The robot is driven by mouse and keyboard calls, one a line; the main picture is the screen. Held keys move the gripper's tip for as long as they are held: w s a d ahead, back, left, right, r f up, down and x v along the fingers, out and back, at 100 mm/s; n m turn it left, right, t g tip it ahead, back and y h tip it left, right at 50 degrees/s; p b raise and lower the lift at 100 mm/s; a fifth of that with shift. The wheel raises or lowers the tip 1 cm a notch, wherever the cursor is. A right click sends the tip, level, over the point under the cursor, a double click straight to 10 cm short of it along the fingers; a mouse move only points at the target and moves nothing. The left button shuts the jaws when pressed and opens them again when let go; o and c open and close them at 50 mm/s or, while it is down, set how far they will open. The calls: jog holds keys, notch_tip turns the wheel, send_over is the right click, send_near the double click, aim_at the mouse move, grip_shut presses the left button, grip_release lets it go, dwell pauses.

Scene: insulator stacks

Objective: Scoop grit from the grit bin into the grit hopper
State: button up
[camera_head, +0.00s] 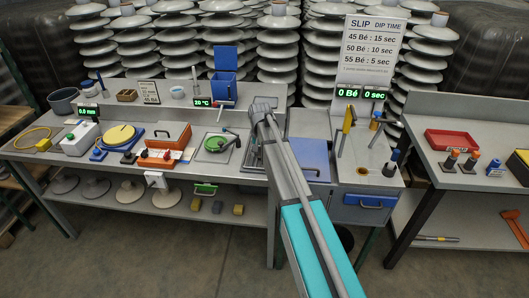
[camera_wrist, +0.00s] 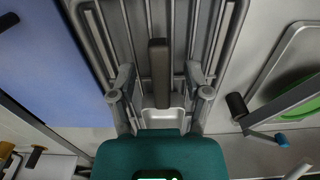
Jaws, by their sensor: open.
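In the wrist view my gripper (camera_wrist: 161,72) is open, with its fingers spread over a grey ribbed tray (camera_wrist: 232,30). A dark upright handle (camera_wrist: 158,70) stands between the fingers and apart from both. A pale scoop-like cup (camera_wrist: 163,118) shows below the handle, near the gripper's body. I see no loose grit in the tray. In the head view my gripper (camera_head: 263,106) is over the middle of the bench, and my arm hides much of the grey tray (camera_head: 252,158). I cannot tell for certain which container is the grit bin or the grit hopper.
A round green part (camera_head: 216,143) with a lever is left of the tray. A blue panel (camera_head: 310,158) lies to the right. A blue box (camera_head: 224,75) stands on the rear shelf. An orange box (camera_head: 172,136) and a red tray (camera_head: 451,142) are farther off.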

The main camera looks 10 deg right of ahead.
dwell(0.6)
grip_shut()
